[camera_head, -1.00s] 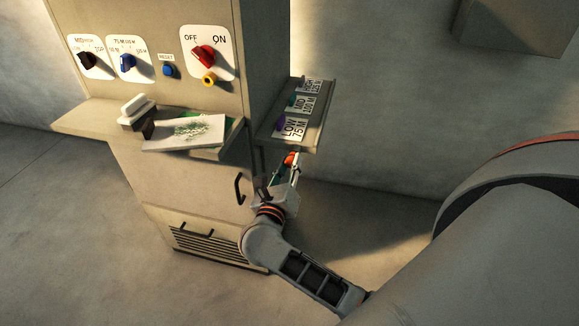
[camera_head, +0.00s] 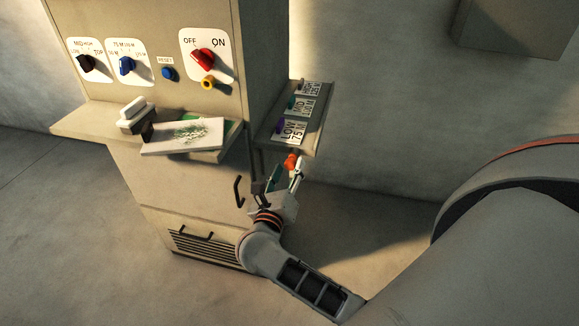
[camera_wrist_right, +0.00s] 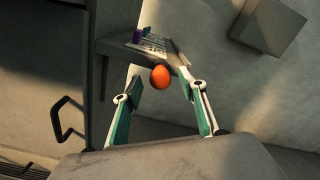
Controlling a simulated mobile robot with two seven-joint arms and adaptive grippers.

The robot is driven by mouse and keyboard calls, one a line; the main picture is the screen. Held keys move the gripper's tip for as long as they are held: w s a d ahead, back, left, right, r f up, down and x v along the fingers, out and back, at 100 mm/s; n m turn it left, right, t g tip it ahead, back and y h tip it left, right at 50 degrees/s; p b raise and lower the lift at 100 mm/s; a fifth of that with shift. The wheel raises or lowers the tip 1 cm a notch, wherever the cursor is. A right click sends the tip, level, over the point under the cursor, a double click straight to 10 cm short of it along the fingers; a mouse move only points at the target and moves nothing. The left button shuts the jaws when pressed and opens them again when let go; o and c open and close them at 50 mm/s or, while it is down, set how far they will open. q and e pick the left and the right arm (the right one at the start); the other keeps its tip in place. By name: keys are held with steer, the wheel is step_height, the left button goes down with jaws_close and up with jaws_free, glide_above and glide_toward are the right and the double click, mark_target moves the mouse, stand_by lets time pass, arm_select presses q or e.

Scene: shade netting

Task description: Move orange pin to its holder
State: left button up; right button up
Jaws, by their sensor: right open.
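The orange pin (camera_head: 291,161) shows as a rounded orange top just below the near edge of the labelled side shelf (camera_head: 310,137). In the right wrist view the pin (camera_wrist_right: 160,77) appears between and just beyond the fingertips, overlapping the shelf's edge; its lower part and what supports it cannot be made out. My right gripper (camera_head: 284,174) is open, its green-lined fingers spread apart, and it also shows in the wrist view (camera_wrist_right: 157,88). A purple pin (camera_head: 280,124) and a green pin (camera_head: 291,102) stand on the shelf by their labels. My left gripper is not in view.
The cabinet has a red knob (camera_head: 204,60) with a yellow ring (camera_head: 208,83) below it. A ledge (camera_head: 85,122) carries a white-handled block (camera_head: 133,115) and a white card (camera_head: 183,137). A door handle (camera_head: 239,191) is left of my gripper. Free space lies to the right.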

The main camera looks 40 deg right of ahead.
steer(key=v, duration=1)
steer(key=shift+s+a, duration=0.15)
steer(key=shift+a, duration=0.1)
steer(key=shift+r, duration=0.1)
